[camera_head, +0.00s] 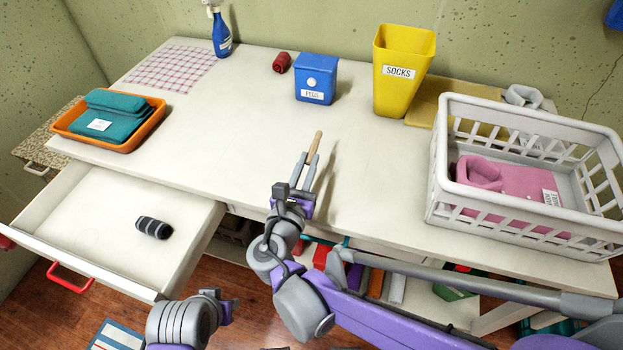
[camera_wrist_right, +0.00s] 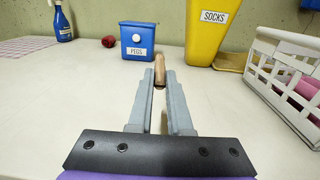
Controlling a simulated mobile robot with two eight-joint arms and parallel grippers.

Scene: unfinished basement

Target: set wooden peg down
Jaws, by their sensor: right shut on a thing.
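The wooden peg (camera_head: 315,143) is a thin light-brown piece held between the fingertips of my right gripper (camera_head: 309,160). In the right wrist view the peg (camera_wrist_right: 159,70) sticks out past the fingertips of the right gripper (camera_wrist_right: 159,82), pointing away from me. The gripper is shut on it over the bare middle of the white table (camera_head: 235,125); the height above the table is hard to tell. A blue box labelled PEGS (camera_head: 316,80) stands beyond the peg, apart from it. My left gripper (camera_head: 226,308) is low in front of the table; its jaw state is unclear.
A yellow SOCKS bin (camera_head: 401,65), a dark red roll (camera_head: 282,62) and a blue spray bottle (camera_head: 221,35) stand at the back. A white basket (camera_head: 530,225) with pink cloth is right. An orange tray (camera_head: 140,135) is left. An open drawer (camera_head: 110,220) holds a dark striped roll (camera_head: 153,228).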

